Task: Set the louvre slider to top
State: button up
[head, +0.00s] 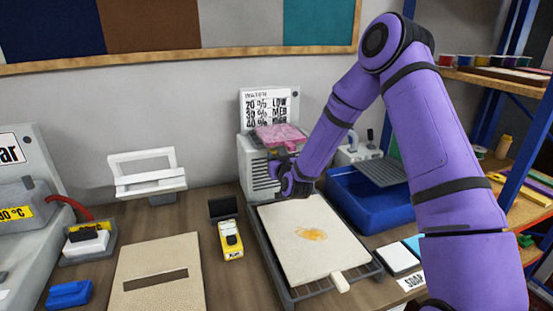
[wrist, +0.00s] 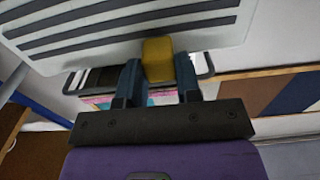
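The louvred unit (head: 260,181) is a pale grey box with dark slots, standing at the back of the bench. Its slotted white face (wrist: 110,30) fills the top of the wrist view. A yellow slider knob (wrist: 158,58) stands out at the edge of that face. My gripper (wrist: 158,72) has its two blue-grey fingers on either side of the knob, and they appear to touch it. In the head view my gripper (head: 287,180) is at the unit's right front and hides the knob. I cannot tell the knob's height along its travel.
A tray with a stained cream pad (head: 305,240) lies below my arm. A blue basin (head: 365,200) is to the right, a yellow device (head: 231,240) to the left.

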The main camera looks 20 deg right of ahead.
grip_shut()
jog(key=d, duration=0.8)
jog(key=shift+d, duration=0.15)
jog(key=o, duration=0.9)
grip_release()
jog(key=shift+d, duration=0.1)
jog(key=shift+s, duration=0.1)
jog(key=s, duration=1)
jog(key=shift+s, duration=0.3)
